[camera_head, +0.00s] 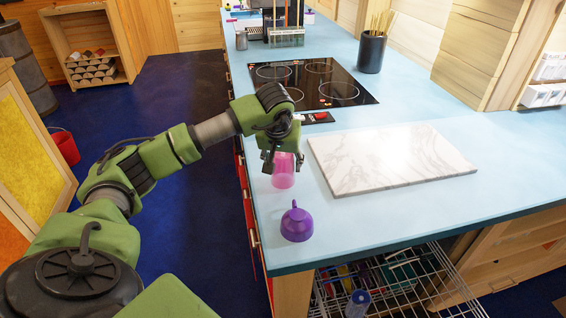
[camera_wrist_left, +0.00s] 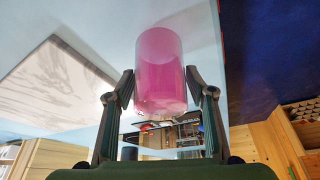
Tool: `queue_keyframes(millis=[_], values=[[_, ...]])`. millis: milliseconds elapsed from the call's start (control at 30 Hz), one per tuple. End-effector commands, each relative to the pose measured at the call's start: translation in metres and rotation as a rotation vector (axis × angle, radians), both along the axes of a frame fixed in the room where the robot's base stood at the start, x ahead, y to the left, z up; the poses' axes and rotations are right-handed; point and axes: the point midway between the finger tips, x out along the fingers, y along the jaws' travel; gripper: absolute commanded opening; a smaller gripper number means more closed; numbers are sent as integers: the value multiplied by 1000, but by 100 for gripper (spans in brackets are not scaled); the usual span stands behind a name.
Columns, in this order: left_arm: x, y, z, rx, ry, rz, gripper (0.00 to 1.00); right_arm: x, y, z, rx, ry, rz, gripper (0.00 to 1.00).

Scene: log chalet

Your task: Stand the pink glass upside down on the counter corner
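The pink glass (camera_head: 284,178) is at the left edge of the blue counter, left of the marble board. My left gripper (camera_head: 284,166) is directly above it, pointing down, with a finger on each side of its upper part. In the left wrist view the glass (camera_wrist_left: 160,70) fills the space between the fingertips (camera_wrist_left: 160,72) and extends beyond them. The fingers are very close to its sides; I cannot tell whether they press on it. Which end of the glass is its mouth is unclear. The counter corner (camera_head: 277,258) is nearer me. My right gripper is not in view.
A purple cup-like object (camera_head: 297,223) sits between the glass and the near corner. The marble board (camera_head: 390,160) lies to the right and a black cooktop (camera_head: 312,84) behind. Bare counter surrounds the purple object. A wire rack (camera_head: 390,285) shows below.

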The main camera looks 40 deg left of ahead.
Motion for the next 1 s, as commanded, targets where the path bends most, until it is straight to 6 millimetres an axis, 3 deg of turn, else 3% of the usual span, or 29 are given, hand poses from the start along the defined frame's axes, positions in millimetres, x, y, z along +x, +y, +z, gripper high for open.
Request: queue_keyframes(millis=[467, 1000], values=[[-2, -1, 6, 0, -1, 0, 66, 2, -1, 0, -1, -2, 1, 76], [-35, -18, 98, 1, -3, 0, 66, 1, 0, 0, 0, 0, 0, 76]])
